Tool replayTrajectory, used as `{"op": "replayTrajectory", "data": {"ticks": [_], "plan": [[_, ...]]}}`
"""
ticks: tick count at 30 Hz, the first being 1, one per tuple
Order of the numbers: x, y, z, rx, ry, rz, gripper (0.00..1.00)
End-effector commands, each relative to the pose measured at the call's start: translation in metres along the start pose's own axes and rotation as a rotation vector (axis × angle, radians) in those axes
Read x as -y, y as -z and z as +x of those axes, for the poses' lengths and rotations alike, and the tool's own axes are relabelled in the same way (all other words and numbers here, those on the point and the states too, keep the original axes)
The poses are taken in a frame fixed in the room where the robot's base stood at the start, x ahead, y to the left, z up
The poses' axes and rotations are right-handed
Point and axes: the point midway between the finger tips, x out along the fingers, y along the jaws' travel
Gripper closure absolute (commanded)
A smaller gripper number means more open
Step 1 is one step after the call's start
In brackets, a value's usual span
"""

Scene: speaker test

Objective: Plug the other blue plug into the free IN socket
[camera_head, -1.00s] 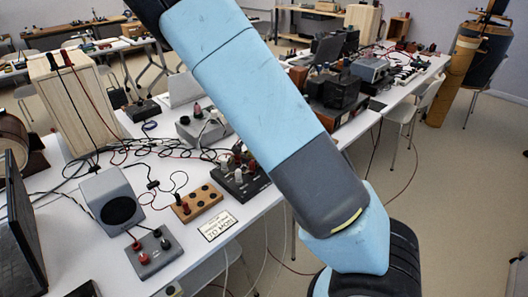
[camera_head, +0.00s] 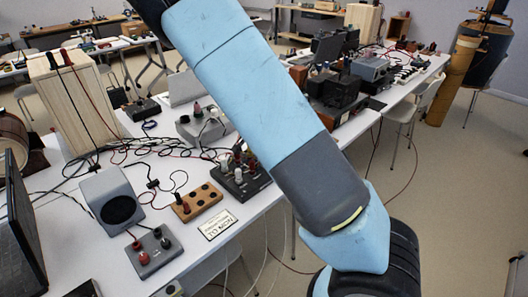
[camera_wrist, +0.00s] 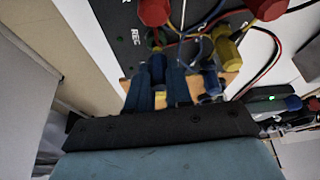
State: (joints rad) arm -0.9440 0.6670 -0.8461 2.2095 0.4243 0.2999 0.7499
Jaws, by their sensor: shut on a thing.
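In the wrist view my gripper (camera_wrist: 157,80) reaches toward a black panel (camera_wrist: 115,35) marked REC. Its fingers are closed around a blue plug (camera_wrist: 158,65), whose tip points at the panel. I cannot tell whether the tip touches a socket. A second blue plug (camera_wrist: 210,82) is just right of the fingers. The free IN socket cannot be made out; small white lettering near the plug is too unclear to read. In the head view my arm crosses the middle and my gripper is out of sight.
Red plugs (camera_wrist: 153,12) and a yellow plug (camera_wrist: 228,48) with wires crowd the panel near my gripper. In the head view the white table (camera_head: 205,262) holds a grey speaker (camera_head: 112,199), a wooden socket block (camera_head: 197,202), a grey two-post box (camera_head: 155,251) and tangled cables.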

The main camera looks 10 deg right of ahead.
Motion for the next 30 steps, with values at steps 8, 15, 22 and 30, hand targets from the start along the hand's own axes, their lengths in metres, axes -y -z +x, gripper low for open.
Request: {"op": "replayTrajectory", "data": {"ticks": [8, 15, 22, 30], "plan": [[0.000, -0.001, 0.002, 0.000, 0.000, 0.000, 1.00], [0.000, -0.002, 0.005, 0.000, 0.000, -0.001, 1.00], [0.000, -0.004, 0.008, 0.000, 0.000, -0.002, 1.00], [0.000, -0.005, 0.012, 0.000, -0.001, -0.002, 1.00]]}}
